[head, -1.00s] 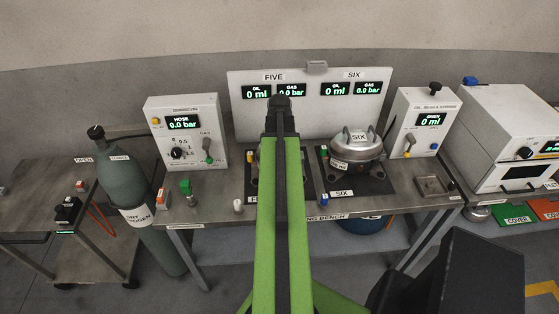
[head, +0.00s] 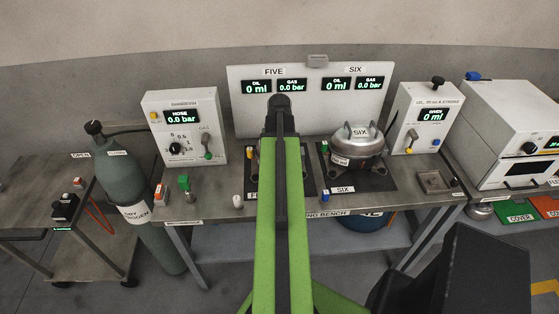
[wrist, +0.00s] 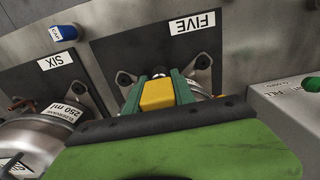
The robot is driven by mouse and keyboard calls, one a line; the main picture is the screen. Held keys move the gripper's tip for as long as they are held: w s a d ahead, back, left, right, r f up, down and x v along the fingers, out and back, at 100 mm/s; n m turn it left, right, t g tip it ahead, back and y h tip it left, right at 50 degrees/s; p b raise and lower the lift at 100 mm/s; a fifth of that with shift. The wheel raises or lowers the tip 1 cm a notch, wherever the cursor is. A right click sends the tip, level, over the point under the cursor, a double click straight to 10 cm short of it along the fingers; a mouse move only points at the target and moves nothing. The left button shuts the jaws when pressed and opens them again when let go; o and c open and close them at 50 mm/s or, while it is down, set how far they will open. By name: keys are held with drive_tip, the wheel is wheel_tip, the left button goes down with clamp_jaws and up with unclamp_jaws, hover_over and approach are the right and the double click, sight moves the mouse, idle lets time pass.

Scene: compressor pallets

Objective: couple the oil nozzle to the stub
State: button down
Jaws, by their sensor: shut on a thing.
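In the wrist view my gripper (wrist: 158,80) is shut on a yellow block (wrist: 157,95), which appears to be the oil nozzle, between its two green fingers. A dark tip shows just past the block. It is over the mat marked FIVE (wrist: 208,45), in front of compressor five, of which only a silver edge and dark feet show. The stub is not clear; the gripper and nozzle cover that area, so I cannot tell whether they touch. In the head view my green arm hides the gripper and most of mat FIVE (head: 310,180).
Compressor six (head: 358,150) stands on its mat at right. The display board (head: 310,110) rises behind. The hose station (head: 183,125) is at left and the oil station (head: 425,115) at right. A gas cylinder (head: 133,180) stands at left.

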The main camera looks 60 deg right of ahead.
drive_tip(key=shift+f+b, duration=0.3)
drive_tip(key=shift+f, duration=0.1)
drive_tip(key=c, duration=1)
unclamp_jaws()
drive_tip(key=shift+r, duration=0.1)
drive_tip(key=shift+o, duration=0.2)
wheel_tip(320, 180, up, 18)
drive_tip(key=p, duration=1.7)
drive_tip(key=shift+f+p, duration=0.25)
drive_tip(key=shift+p, duration=0.1)
